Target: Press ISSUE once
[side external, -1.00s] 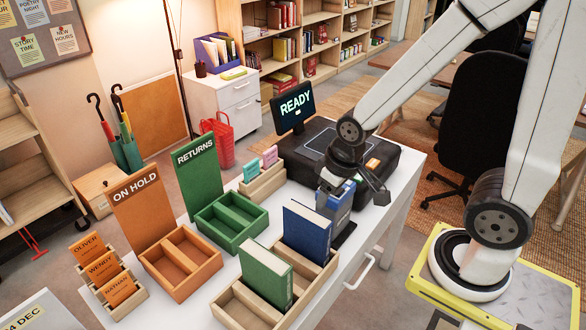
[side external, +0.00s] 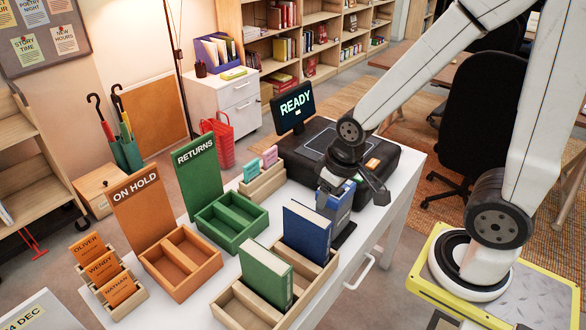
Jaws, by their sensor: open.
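A black desk machine (side external: 298,150) stands at the far end of the white table. Its screen (side external: 296,107) reads READY. An orange patch (side external: 372,163) shows on its top at the right; any lettering on it is too small to read, and I cannot make out a label ISSUE. My gripper (side external: 351,196) points down at the machine's near side, with its dark fingers spread apart and nothing seen between them. A blue-grey upright unit (side external: 338,209) on a dark base stands just below and behind the fingers. Whether the gripper touches it I cannot tell.
A wooden tray (side external: 236,312) holds a green book (side external: 265,277) and a blue book (side external: 306,238) close in front of the gripper. A green RETURNS tray (side external: 233,244), an orange ON HOLD tray (side external: 184,290) and a small card rack (side external: 262,184) stand left.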

